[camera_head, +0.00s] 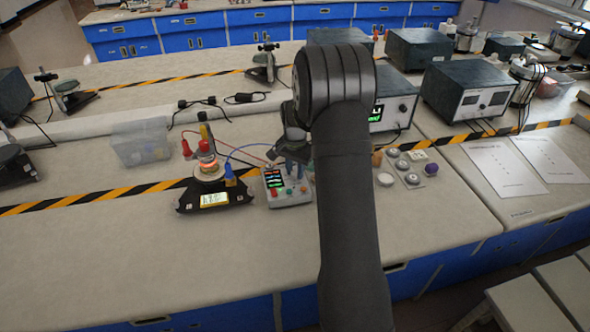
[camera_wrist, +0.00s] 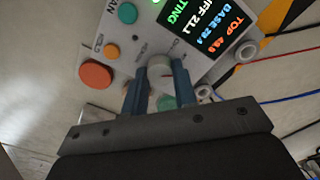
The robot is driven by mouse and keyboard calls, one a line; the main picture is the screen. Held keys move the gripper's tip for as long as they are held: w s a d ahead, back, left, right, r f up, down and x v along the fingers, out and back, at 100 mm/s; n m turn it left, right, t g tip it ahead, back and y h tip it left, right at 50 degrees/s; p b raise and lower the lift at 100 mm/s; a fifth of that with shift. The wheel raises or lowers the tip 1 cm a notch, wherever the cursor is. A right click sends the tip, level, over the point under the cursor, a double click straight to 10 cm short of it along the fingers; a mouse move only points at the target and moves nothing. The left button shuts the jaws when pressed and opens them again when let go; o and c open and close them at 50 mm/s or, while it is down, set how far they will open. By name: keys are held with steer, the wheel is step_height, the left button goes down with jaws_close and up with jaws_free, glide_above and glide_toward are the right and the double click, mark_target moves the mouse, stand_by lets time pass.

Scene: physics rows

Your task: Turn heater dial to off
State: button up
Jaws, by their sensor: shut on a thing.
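The control box (camera_head: 287,188) sits on the bench in the head view, with a lit screen (camera_head: 274,181). In the wrist view its panel (camera_wrist: 140,42) fills the upper middle, and the screen (camera_wrist: 207,22) shows coloured text, partly cut off. A pale grey dial (camera_wrist: 159,63) stands on the panel. My gripper (camera_wrist: 160,78) has its blue fingers shut on this dial, one on each side. The dial's lower part is hidden between the fingers. In the head view my gripper (camera_head: 293,168) is over the box, partly hidden by my arm.
Beside the dial are an orange-red button (camera_wrist: 95,75) and green buttons (camera_wrist: 127,13). Left of the box stands a round apparatus (camera_head: 213,195) with a glowing orange ring and cables running to the box. Small knobbed parts (camera_head: 411,170) lie right of my arm.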

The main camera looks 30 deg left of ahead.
mark_target(295, 172)
steer(key=n, duration=0.5)
steer(key=shift+n, duration=0.3)
steer(key=n, duration=0.5)
steer(key=shift+r, duration=0.1)
stand_by(0.3)
steer(key=o, duration=1)
step_height(295, 172, up, 17)
steer(key=shift+r, duration=0.2)
steer(key=shift+f, duration=0.1)
step_height(295, 172, down, 17)
steer(key=shift+f, duration=0.2)
stand_by(0.5)
